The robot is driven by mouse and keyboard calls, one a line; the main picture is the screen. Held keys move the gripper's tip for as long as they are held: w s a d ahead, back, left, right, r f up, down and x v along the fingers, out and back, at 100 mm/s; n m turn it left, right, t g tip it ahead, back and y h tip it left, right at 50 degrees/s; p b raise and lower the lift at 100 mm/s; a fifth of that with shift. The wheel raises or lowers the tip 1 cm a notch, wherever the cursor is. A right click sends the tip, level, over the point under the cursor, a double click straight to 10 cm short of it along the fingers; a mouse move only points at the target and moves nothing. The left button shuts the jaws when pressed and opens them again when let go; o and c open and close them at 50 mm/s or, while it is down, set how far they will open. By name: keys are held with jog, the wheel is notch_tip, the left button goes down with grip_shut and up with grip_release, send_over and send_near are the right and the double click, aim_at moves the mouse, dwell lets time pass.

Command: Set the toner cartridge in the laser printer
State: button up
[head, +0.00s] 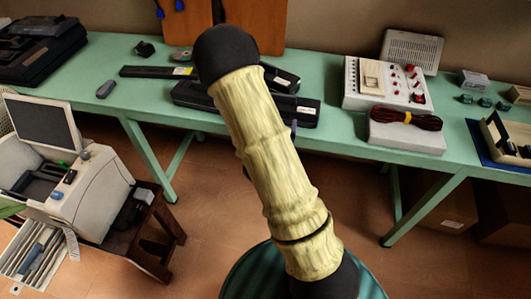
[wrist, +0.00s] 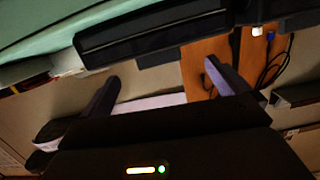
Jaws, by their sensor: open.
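The pale grey machine with a raised dark panel and open interior, on a brown stool at left in the head view, looks like the laser printer (head: 97,197). A long black unit with a white label on the green table, partly behind my arm, looks like the toner cartridge (head: 305,112). A long black body (wrist: 150,30) beyond the fingers in the wrist view seems to be the same unit. My gripper (wrist: 162,72) is open with nothing between its fingers, apart from that body. In the head view my arm mostly hides the gripper.
The green table (head: 335,136) runs across the back. A flat black bar (head: 155,72) lies left of the cartridge, and a black machine (head: 38,48) stands far left. A white switch box (head: 385,84) and coiled cable (head: 406,117) are at right. Floor is clear between stool and table.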

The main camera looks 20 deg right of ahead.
jog(key=s+a+n+g+y, duration=0.3)
jog(key=s+a+g+y, duration=0.15)
jog(key=a+y, duration=0.25)
jog(key=s+a+r+n+g, duration=0.1)
jog(key=s+r+n+g, duration=0.1)
jog(key=s, duration=0.4)
jog(key=s+a+r+n+g+y, duration=0.1)
jog(key=s+a+r+n+g, duration=0.1)
jog(key=s, duration=0.5)
jog(key=shift+a+r+g+y, duration=0.3)
jog(key=shift+r+g, duration=0.25)
jog(key=shift+g, duration=0.5)
